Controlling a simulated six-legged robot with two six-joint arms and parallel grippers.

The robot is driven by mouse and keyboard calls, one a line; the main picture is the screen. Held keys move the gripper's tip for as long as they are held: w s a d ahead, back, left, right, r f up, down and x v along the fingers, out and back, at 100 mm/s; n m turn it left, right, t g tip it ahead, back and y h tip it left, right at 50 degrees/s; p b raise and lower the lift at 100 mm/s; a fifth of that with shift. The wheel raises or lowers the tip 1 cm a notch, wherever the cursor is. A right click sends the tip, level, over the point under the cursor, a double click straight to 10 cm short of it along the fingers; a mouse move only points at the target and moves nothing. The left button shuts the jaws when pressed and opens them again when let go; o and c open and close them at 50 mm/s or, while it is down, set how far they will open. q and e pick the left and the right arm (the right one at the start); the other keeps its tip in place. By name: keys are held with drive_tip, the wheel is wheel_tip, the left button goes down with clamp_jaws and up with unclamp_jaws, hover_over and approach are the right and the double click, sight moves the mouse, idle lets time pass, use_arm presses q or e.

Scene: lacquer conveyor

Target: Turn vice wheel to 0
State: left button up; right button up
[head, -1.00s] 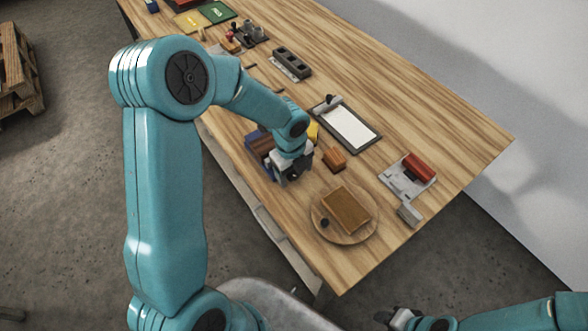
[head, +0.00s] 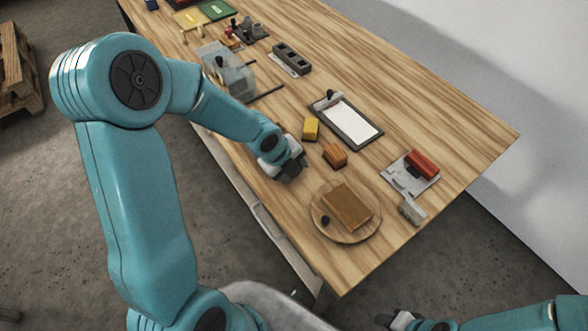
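I cannot pick out a vice or a numbered wheel for certain. A grey metal fixture (head: 399,183) with a red rounded part (head: 422,164) lies near the right end of the table, with a small grey piece (head: 411,209) at its front. My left gripper (head: 290,170) is low over the table's near edge, left of the orange-brown block (head: 335,154) and away from that fixture. Its fingers are dark and small, and I cannot tell whether they are open. My arm hides the table behind it. My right gripper (head: 388,319) is off the table at the bottom edge, its opening unclear.
A round wooden board (head: 333,234) with a brown slab (head: 347,207) lies right of my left gripper. A yellow block (head: 311,128), a clipboard (head: 350,125), a dark slotted block (head: 292,57) and a clear box (head: 236,78) stand further back. The far right table corner is bare.

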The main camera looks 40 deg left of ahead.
use_arm(q)
drive_tip(key=shift+s+a+f+t+h, duration=0.15)
drive_tip(key=shift+t+h, duration=0.25)
drive_tip(key=shift+t, duration=0.5)
drive_tip(key=shift+t+b, duration=0.4)
drive_tip(key=shift+b, duration=0.25)
drive_tip(key=shift+t, duration=0.3)
drive_tip(key=o, duration=1.1)
drive_tip(key=shift+c, duration=0.2)
drive_tip(key=shift+s, duration=0.1)
